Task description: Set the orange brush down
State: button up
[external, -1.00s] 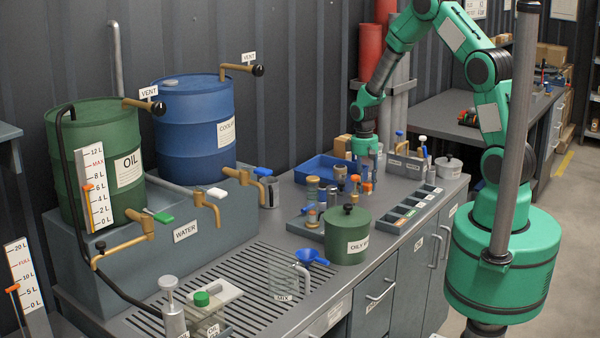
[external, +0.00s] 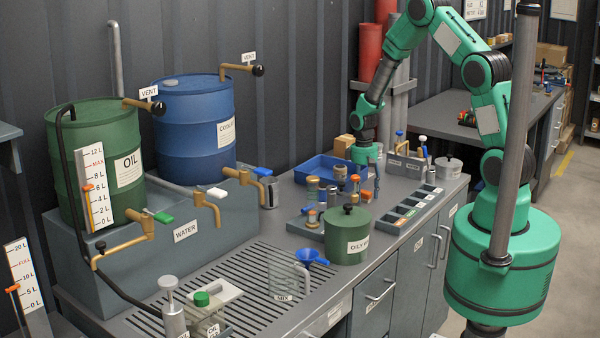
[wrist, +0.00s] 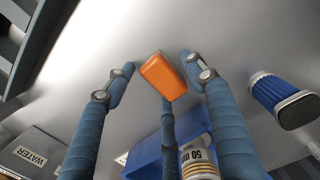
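In the wrist view, the orange brush (wrist: 162,78) shows as an orange block between the fingertips of my gripper (wrist: 158,72). The left and right fingers stand spread on either side of it, with a narrow gap at the left. A third finger lies below, its tip partly hidden by the block. I cannot tell whether the block touches the bench. In the external view, my gripper (external: 371,172) points down at the bench near the blue tray, and a small orange patch (external: 365,193) shows beside its fingers.
The blue tray (external: 313,173) is left of my gripper. A blue ribbed object with a dark end (wrist: 283,100) lies close at the right in the wrist view. A green lidded can (external: 347,225) and a rack of dark compartments (external: 404,212) stand in front.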

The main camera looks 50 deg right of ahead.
aim_at(363, 190)
jog(key=shift+r, duration=0.15)
notch_tip(363, 190, up, 12)
jog(key=p, duration=0.1)
jog(key=shift+w, duration=0.45)
dwell(0.7)
